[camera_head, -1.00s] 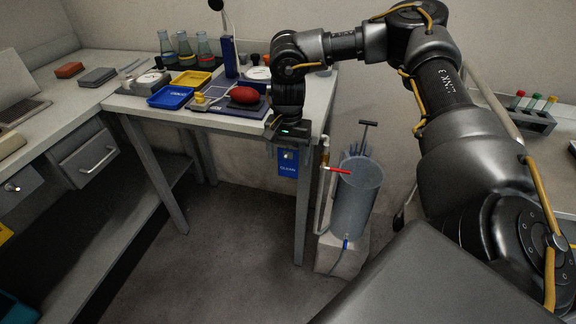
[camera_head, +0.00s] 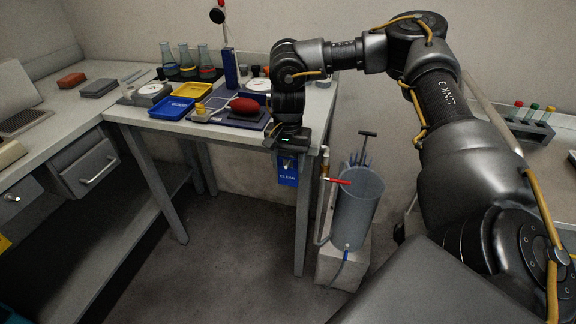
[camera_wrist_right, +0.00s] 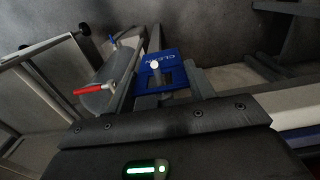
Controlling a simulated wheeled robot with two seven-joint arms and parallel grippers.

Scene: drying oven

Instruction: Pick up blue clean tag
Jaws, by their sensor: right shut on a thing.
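The blue CLEAN tag (camera_head: 287,179) hangs upright below the front right edge of the bench. My right gripper (camera_head: 287,154) points down over its upper part and is shut on it. The gripper body hides the tag's top in the head view. In the right wrist view the blue tag (camera_wrist_right: 160,57) lies between the two fingers (camera_wrist_right: 172,82), with a pale round knob (camera_wrist_right: 155,65) in front of it. I cannot tell whether the tag is still on a support. My left gripper is not in view.
The bench (camera_head: 150,111) carries blue and yellow trays, a red bulb and several flasks. A grey cylinder (camera_head: 358,212) with a red-handled tap (camera_head: 340,182) stands close to the right of the tag. A tube rack (camera_head: 533,127) is at far right. The floor ahead is clear.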

